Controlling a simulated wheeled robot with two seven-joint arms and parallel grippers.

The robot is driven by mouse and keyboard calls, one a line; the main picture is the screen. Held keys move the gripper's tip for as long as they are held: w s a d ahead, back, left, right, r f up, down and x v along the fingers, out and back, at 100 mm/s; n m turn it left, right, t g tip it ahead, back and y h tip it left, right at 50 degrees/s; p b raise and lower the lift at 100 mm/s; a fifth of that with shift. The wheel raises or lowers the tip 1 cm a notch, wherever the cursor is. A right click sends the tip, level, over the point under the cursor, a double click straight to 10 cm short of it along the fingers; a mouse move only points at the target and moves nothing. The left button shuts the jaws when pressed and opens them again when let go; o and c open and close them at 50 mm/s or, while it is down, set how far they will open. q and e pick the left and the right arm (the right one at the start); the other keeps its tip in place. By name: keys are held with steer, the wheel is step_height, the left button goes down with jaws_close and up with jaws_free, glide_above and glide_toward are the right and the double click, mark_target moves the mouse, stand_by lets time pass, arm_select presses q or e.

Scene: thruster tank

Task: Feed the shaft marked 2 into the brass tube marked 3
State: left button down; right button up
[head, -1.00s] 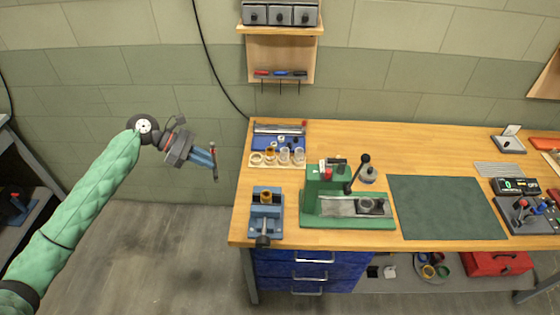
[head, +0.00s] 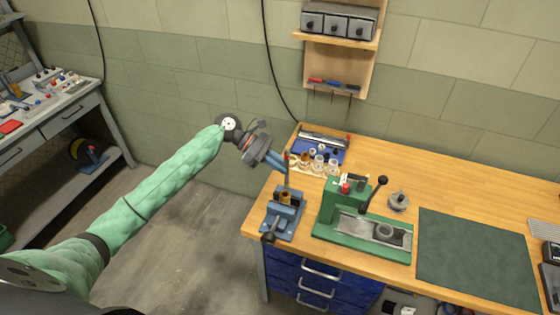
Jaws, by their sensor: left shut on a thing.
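My left gripper (head: 283,162) is shut on a thin dark upright shaft (head: 287,178), over the left end of the workbench. The brass tube (head: 285,198) stands upright in a blue vise (head: 282,218) near the bench's front left corner. The lower end of the shaft shows right above the tube's mouth. I cannot tell from this view whether it is apart from the tube, touching it or just inside. The marks 2 and 3 are too small to read. My right gripper is out of view.
A green press (head: 345,205) with a black-knobbed lever stands right of the vise. Behind are a blue tray (head: 330,152) and a wooden rack (head: 302,164) with several small rings and cups. A dark green mat (head: 470,255) lies clear to the right.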

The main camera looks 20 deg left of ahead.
arm_select(q)
step_height(320, 180, down, 6)
steer(key=shift+a+f, duration=0.15)
steer(key=shift+a, duration=0.05)
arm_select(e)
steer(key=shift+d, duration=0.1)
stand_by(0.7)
arm_select(q)
steer(key=c, duration=1.3)
jaws_free()
steer(key=shift+c, duration=0.2)
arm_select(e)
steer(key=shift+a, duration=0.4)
arm_select(q)
steer(key=shift+f, duration=0.1)
